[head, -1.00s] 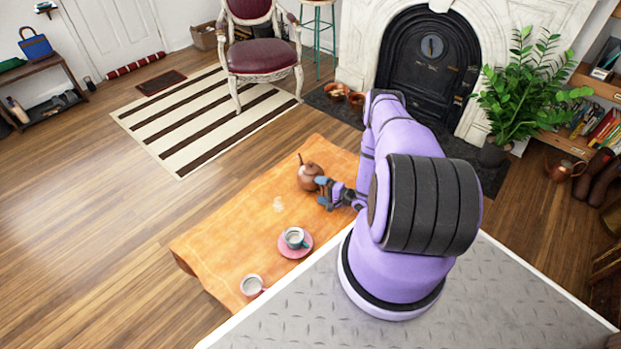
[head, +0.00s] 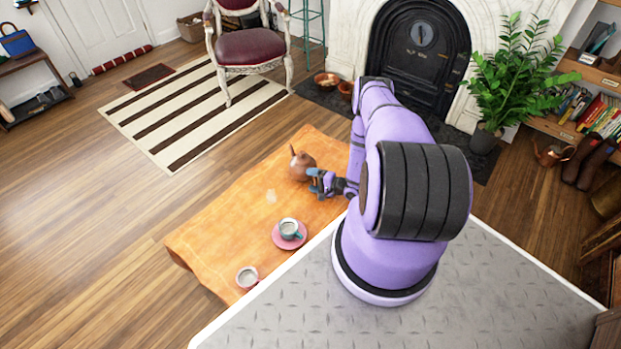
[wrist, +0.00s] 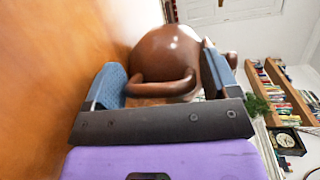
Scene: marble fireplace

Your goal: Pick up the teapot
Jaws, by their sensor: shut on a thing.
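The brown teapot (head: 302,166) is at the far part of the orange-covered low table (head: 215,221). In the wrist view the round teapot body (wrist: 172,50) is just beyond my gripper (wrist: 165,78), with its curved handle between the two blue-padded fingers. My gripper (head: 316,184) is shut on the teapot by its handle. In the head view the teapot's underside is too small to tell whether it touches the table.
A chair (head: 245,50), a fireplace (head: 421,50) and a plant (head: 510,85) are farther back. Floor left of the table is clear.

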